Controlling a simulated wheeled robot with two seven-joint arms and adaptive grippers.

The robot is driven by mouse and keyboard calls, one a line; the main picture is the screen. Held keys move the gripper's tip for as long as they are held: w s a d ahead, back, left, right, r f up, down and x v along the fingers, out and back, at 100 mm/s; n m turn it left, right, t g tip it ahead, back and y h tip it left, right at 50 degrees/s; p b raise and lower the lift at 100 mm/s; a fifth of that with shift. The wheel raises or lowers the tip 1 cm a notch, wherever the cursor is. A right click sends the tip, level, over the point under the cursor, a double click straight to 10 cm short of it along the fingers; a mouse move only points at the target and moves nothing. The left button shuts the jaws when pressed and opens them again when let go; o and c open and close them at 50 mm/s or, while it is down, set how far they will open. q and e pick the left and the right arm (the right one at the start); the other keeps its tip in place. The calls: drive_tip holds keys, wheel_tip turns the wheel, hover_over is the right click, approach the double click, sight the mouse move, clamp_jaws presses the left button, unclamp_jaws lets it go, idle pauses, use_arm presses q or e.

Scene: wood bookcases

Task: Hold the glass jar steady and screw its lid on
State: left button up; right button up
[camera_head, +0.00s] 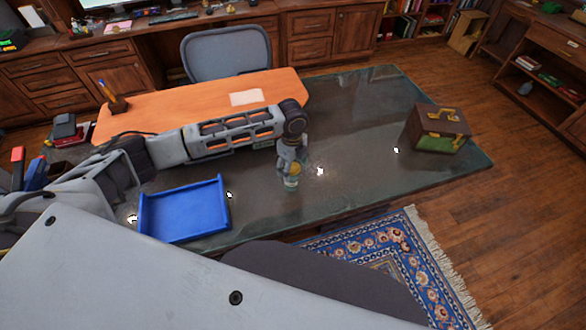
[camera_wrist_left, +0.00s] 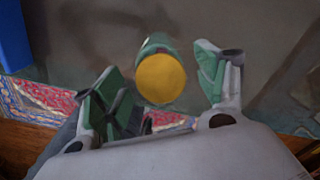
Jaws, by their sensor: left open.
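The glass jar (camera_head: 291,183) stands on the dark glossy tabletop near its front edge. Its yellow lid (camera_head: 295,168) shows at the top of the jar; I cannot tell how tightly it sits. In the left wrist view the round yellow lid (camera_wrist_left: 161,79) faces the camera, with the greenish jar body (camera_wrist_left: 154,42) behind it. My left gripper (camera_head: 291,163) points down over the jar and partly hides it. Its green-padded fingers (camera_wrist_left: 158,68) are open, one on each side of the jar, with visible gaps. My right gripper is not in view.
A blue tray (camera_head: 183,211) lies on the table left of the jar. A brown box with handles (camera_head: 440,128) stands at the right end. An orange wooden desktop (camera_head: 190,110) and a grey chair lie behind.

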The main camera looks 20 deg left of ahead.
sight(293, 167)
use_arm(q)
drive_tip(key=c, duration=1)
drive_tip(key=shift+r, duration=0.15)
drive_tip(key=shift+c, duration=0.2)
wheel_tip(293, 167, up, 10)
drive_tip(key=b, duration=0.1)
idle(0.4)
